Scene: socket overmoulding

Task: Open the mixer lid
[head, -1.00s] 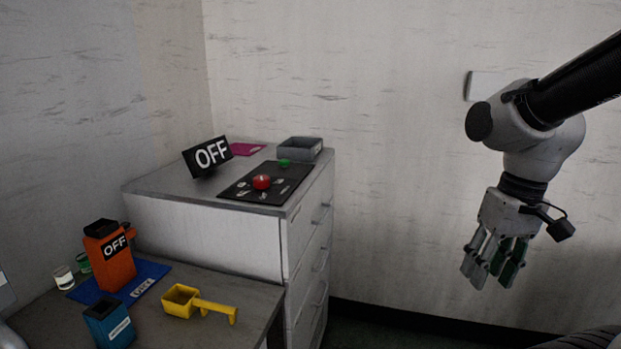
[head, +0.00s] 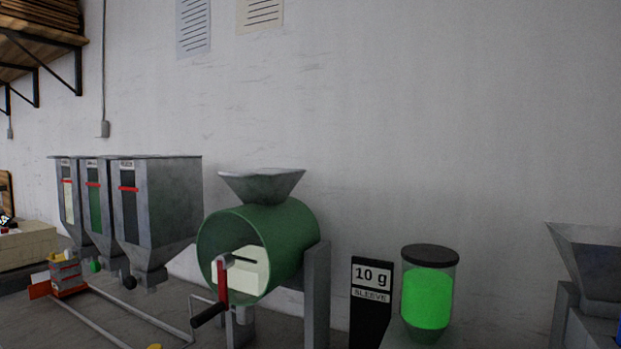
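The mixer appears to be the green drum (head: 293,232) on a grey metal stand (head: 317,290), in the middle of the head view. A grey funnel-shaped hopper (head: 262,186) sits on top of the drum. A red crank with a black handle (head: 208,315) is at the drum's front left. A pale panel shows on the front face; I cannot tell which part is the lid or whether it is open. My gripper is not in the current view.
Several grey hoppers (head: 165,205) stand left of the drum, with rails in front of them. Right of it are a black "10 g SLEEVE" sign (head: 371,300) and a clear container of green material (head: 427,297). Another grey funnel machine (head: 592,262) stands at the far right.

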